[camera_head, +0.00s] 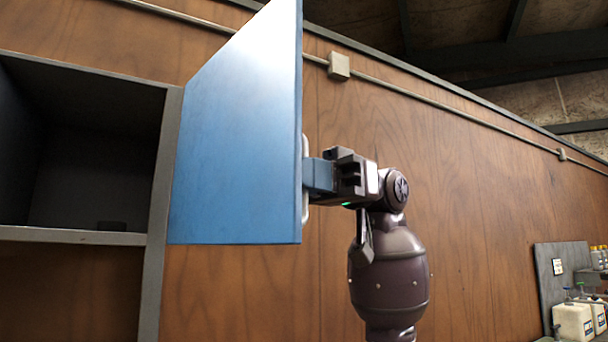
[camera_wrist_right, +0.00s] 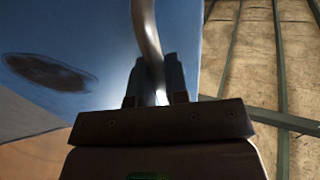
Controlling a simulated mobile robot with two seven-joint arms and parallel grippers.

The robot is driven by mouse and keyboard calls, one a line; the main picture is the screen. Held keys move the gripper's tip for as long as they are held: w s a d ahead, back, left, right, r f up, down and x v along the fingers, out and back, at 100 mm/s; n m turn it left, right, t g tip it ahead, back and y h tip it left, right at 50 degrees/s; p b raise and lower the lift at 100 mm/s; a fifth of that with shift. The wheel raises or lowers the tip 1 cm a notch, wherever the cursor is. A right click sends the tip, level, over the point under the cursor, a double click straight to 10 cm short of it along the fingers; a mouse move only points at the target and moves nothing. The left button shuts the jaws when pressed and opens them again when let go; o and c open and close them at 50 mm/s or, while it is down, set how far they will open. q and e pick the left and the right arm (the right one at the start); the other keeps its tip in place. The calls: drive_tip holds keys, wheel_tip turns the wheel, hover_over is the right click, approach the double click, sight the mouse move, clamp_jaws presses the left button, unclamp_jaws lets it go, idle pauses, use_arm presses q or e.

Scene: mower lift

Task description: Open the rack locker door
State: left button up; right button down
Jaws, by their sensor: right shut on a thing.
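The blue locker door (camera_head: 240,150) stands swung open to the right of the locker (camera_head: 160,200), hinged on the grey frame's right side. The locker's inside is exposed, with a small dark item (camera_head: 112,226) on its floor. My right gripper (camera_head: 310,175) is at the door's free edge, shut on the pale metal handle (camera_head: 305,145). In the right wrist view the handle (camera_wrist_right: 147,40) runs between the two fingers (camera_wrist_right: 155,85), with the blue door (camera_wrist_right: 80,50) behind it. My left gripper is not in view.
A wood-panelled wall (camera_head: 480,180) runs behind, with a conduit and a junction box (camera_head: 339,66). White containers (camera_head: 575,320) and several bottles stand at the lower right. The space left of the door, before the locker opening, looks clear.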

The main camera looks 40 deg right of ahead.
drive_tip(key=c, duration=1.1)
unclamp_jaws()
drive_tip(key=shift+c, duration=0.2)
drive_tip(key=d+b, duration=0.1)
drive_tip(key=d, duration=0.9)
drive_tip(key=shift+s+d, duration=0.35)
drive_tip(key=shift+d, duration=0.05)
